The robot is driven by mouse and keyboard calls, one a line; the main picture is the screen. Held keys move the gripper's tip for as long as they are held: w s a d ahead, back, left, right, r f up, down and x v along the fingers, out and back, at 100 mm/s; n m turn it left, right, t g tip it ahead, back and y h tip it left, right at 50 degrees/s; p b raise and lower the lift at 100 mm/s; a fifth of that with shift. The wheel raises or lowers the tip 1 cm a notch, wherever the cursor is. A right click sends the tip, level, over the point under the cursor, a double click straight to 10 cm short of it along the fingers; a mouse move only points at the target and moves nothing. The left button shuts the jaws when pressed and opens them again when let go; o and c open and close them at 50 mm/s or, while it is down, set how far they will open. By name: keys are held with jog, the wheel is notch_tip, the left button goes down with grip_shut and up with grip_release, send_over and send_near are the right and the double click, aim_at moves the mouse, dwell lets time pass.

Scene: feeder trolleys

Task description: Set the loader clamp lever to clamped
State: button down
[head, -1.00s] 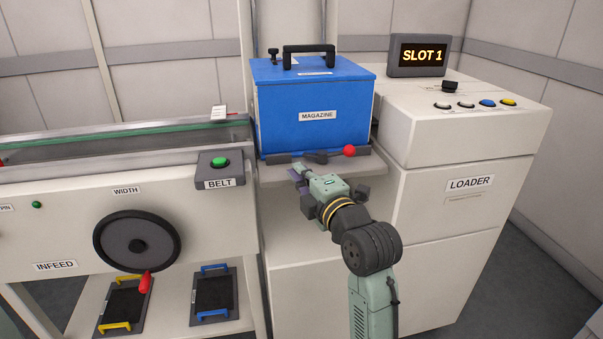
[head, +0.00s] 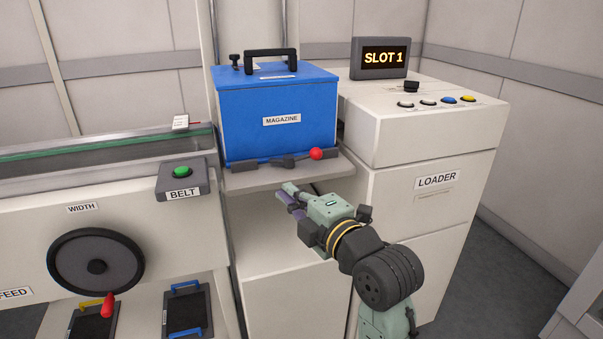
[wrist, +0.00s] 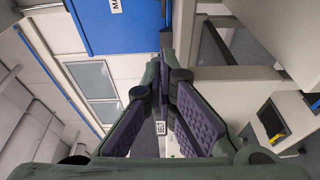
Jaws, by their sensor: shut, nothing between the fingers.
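The clamp lever is a dark bar with a red ball knob (head: 316,154) at its right end, at the front of the loader shelf (head: 250,181) below the blue magazine (head: 276,118). The knob points right in the head view. My gripper (head: 283,192) is shut and empty, in front of the shelf edge and below the lever, apart from the knob. In the wrist view its fingers (wrist: 161,92) come together at the tips, with the blue magazine (wrist: 115,22) beyond at the top. The lever is not seen in the wrist view.
The loader cabinet (head: 420,215) stands right of the shelf, with a SLOT 1 display (head: 383,58) and several buttons on top. The belt box (head: 182,178) with a green button and the width handwheel (head: 96,262) are on the left.

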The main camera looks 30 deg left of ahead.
jog(key=w+a+r+m+g+h, duration=0.2)
jog(key=w+a+m, duration=0.1)
jog(key=w+m, duration=0.15)
jog(key=m+h, duration=0.6)
jog(key=m, duration=0.6)
send_near(295, 159)
jog(key=w+a+r, duration=0.1)
jog(key=w, duration=0.2)
jog(key=d+r+m+h, duration=0.1)
jog(key=m, duration=0.1)
jog(key=r+m+h, duration=0.1)
jog(key=r+m, duration=0.1)
jog(key=w+d+r+m, duration=0.1)
jog(key=m, duration=0.1)
jog(key=shift+d+r+m+h, duration=0.35)
jog(key=shift+h, duration=0.05)
jog(key=shift+f, duration=0.1)
jog(key=p+x, duration=0.1)
jog(key=x, duration=0.9)
jog(key=shift+w, duration=0.15)
